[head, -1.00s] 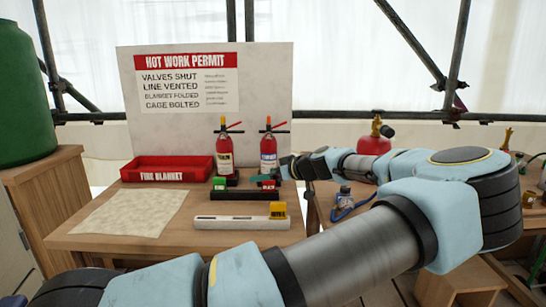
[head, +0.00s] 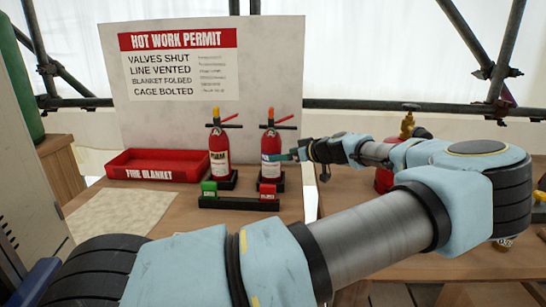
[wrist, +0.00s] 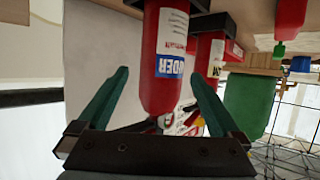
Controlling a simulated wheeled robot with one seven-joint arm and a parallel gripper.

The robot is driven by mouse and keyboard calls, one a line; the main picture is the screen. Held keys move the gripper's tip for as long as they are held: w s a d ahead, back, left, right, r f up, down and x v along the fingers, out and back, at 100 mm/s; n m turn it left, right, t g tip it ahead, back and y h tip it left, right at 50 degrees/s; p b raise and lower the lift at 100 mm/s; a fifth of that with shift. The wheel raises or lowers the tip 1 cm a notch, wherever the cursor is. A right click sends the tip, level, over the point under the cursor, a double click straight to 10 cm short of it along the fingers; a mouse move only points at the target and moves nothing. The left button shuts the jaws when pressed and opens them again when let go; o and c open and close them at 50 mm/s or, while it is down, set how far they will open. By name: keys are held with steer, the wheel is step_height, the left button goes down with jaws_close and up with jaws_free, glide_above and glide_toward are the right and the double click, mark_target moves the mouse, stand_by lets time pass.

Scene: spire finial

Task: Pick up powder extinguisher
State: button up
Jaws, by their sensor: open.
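The powder extinguisher (head: 270,153), a red cylinder with a blue-and-white label, stands upright in a black base on the wooden table. In the wrist view, which is turned over, its red body and "DER" label (wrist: 172,62) show between my two green fingers. My gripper (head: 284,156) reaches it from the right in the head view. In the wrist view my gripper (wrist: 158,82) is open, with a visible gap beside the body on each side. Whether a finger touches it I cannot tell. A second red extinguisher (head: 219,152) with a cream label stands just left of it.
A red fire blanket tray (head: 160,171) is at left. The white permit board (head: 260,80) stands behind. Another red vessel (head: 384,180) is at right.

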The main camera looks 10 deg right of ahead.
mark_target(271, 154)
steer(key=p+x, duration=0.2)
steer(key=x, duration=0.5)
steer(key=shift+a+p, duration=0.2)
steer(key=shift+p, duration=0.1)
jaws_close()
steer(key=shift+w+r, duration=0.1)
steer(key=shift+r, duration=0.1)
stand_by(0.6)
